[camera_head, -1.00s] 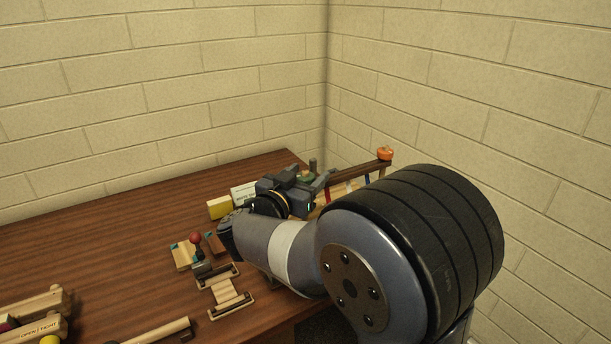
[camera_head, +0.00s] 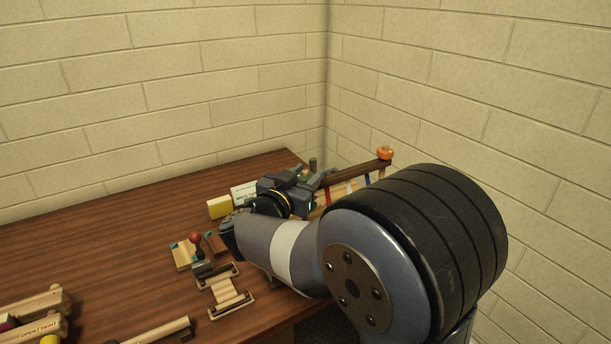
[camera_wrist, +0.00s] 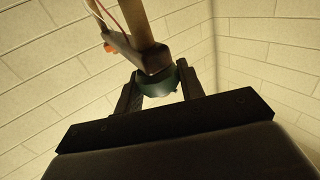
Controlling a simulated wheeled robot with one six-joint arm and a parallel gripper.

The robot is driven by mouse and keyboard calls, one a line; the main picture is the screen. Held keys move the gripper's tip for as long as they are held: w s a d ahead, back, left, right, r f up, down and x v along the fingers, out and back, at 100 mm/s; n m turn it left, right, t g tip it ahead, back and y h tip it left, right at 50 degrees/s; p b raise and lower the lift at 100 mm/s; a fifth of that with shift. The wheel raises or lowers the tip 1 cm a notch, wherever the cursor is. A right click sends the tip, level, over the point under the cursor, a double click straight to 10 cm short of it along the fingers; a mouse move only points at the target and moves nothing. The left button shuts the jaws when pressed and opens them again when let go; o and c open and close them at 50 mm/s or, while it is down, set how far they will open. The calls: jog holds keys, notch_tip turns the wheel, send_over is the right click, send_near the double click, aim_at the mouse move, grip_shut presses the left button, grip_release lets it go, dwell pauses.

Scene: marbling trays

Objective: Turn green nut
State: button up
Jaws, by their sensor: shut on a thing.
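The green nut (camera_wrist: 158,91) shows in the wrist view between the two fingers of my gripper (camera_wrist: 158,92). The fingers are shut on it, one at each side. The nut sits against the dark end of a wooden bar (camera_wrist: 152,58). In the head view my gripper (camera_head: 312,178) is at the back right of the table, by the left end of the dark rail. There the nut is mostly hidden by the gripper.
The dark rail (camera_head: 352,169) carries an orange knob (camera_head: 384,153) at its right end. A yellow block (camera_head: 220,207) and a white card (camera_head: 244,193) stand left of my gripper. A red-knobbed wooden piece (camera_head: 183,255) and a wooden frame (camera_head: 227,293) lie nearer. The table's left middle (camera_head: 100,240) is clear.

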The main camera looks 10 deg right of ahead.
jog(key=shift+d+n+t+y, duration=0.1)
jog(key=shift+n+t+y, duration=0.85)
jog(key=shift+y, duration=0.25)
jog(key=shift+f+n+t+y+b, duration=0.15)
jog(key=shift+n+t+y+b, duration=0.4)
jog(key=shift+n+y, duration=0.35)
jog(key=n+t+y+b, duration=0.1)
jog(key=y+b, duration=0.1)
jog(key=y, duration=0.1)
jog(key=shift+n, duration=0.35)
jog(key=shift+n+y+b, duration=0.3)
jog(key=shift+y+b, duration=0.1)
jog(key=shift+y, duration=0.1)
jog(key=o, duration=1)
